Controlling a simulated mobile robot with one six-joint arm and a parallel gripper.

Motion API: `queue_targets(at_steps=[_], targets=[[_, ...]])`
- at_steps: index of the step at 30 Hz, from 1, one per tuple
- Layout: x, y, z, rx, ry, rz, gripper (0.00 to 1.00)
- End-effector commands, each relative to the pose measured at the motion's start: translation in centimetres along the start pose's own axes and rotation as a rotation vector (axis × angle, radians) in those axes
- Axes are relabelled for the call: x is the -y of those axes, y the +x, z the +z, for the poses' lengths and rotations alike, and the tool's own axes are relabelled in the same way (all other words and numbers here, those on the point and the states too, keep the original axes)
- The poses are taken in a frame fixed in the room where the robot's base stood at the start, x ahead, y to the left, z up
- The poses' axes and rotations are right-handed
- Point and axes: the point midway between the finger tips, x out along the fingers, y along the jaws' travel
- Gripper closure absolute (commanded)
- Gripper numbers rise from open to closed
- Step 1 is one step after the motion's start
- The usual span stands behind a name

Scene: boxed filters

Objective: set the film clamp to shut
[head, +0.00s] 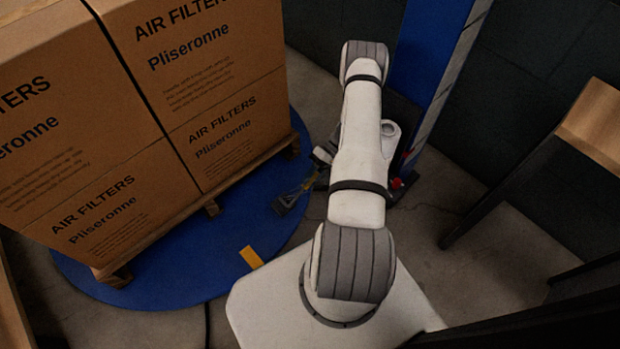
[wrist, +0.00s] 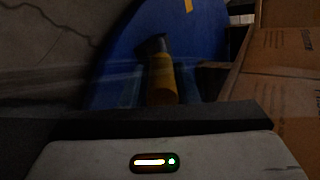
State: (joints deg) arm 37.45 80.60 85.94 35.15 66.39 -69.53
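The film clamp (head: 285,205) appears as a small dark piece with a yellowish part at the edge of the blue turntable in the head view. In the wrist view a yellow cylinder with a dark end (wrist: 162,78), which looks like the clamp's handle, stands straight ahead of my gripper's dark front bar. My arm reaches over toward the blue mast and hides most of my gripper in the head view. The fingertips are too dark and blurred in the wrist view to tell their opening or any contact. Whether the clamp is open or shut is unclear.
Stacked air filter boxes (head: 225,85) stand on a wooden pallet (head: 212,208) on the blue turntable (head: 180,265), close on the left. A blue mast (head: 428,60) rises behind my arm. A dark-legged table (head: 595,125) stands at right. Some floor (head: 465,225) between is clear.

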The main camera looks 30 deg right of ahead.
Motion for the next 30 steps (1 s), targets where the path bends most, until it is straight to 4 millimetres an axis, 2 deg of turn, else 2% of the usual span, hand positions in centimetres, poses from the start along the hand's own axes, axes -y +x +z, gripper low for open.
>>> queue_targets(at_steps=[1,7,16,30], targets=[[-0.2,0.0,0.1,-0.002,0.002,0.0,0.71],[-0.3,-0.2,0.2,-0.005,0.005,-0.002,0.55],[0.2,-0.6,0.4,-0.005,0.005,-0.003,0.55],[6.8,-5.2,1.8,-0.006,0.005,-0.003,0.55]])
